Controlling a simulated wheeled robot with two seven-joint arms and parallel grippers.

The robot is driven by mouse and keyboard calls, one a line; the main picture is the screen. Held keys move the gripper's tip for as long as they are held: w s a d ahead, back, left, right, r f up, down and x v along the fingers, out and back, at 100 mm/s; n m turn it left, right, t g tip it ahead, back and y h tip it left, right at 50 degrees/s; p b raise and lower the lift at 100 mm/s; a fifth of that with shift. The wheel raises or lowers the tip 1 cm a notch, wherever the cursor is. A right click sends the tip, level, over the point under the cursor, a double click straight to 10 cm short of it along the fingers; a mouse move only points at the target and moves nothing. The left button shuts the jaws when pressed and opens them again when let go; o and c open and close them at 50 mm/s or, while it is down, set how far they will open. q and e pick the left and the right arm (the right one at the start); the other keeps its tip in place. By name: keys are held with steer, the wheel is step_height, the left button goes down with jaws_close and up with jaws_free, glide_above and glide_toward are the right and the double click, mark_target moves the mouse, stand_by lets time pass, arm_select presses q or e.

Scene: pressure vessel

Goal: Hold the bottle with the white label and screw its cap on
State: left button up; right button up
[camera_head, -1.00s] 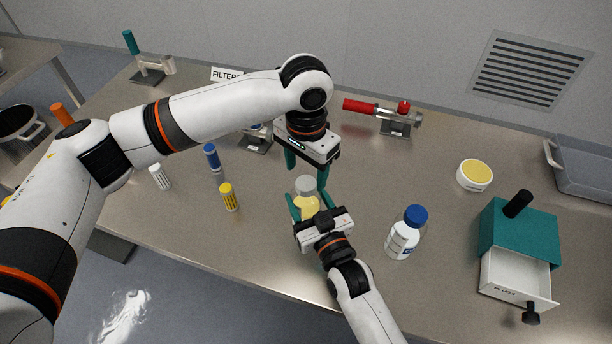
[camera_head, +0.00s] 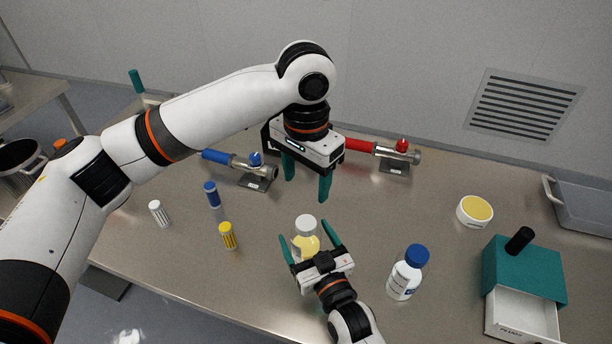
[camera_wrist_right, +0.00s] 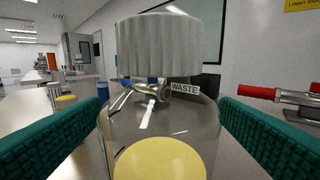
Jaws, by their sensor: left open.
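A clear bottle (camera_head: 305,246) with yellow contents or a yellow face stands upright on the table, a white cap (camera_head: 305,222) on top. In the right wrist view, the ribbed white cap (camera_wrist_right: 158,46) sits straight on the clear bottle (camera_wrist_right: 160,125). My right gripper (camera_head: 308,236) has its fingers on both sides of this bottle; whether they press on it is unclear. My left gripper (camera_head: 307,182) is open and empty, above and behind the cap. A white-labelled bottle (camera_head: 402,281) with a blue cap (camera_head: 416,256) stands to the right, apart from both grippers.
Blue (camera_head: 212,195), yellow (camera_head: 228,236) and white (camera_head: 159,213) vials stand left. Blue-handled (camera_head: 255,176) and red-handled (camera_head: 395,160) clamps stand behind. A round yellow-topped container (camera_head: 475,210), a teal box with an open drawer (camera_head: 525,272) and a grey tray (camera_head: 582,205) are right.

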steer(key=b+v, duration=0.2)
steer(key=v, duration=1)
steer(key=shift+b, duration=0.3)
steer(key=shift+s, duration=0.1)
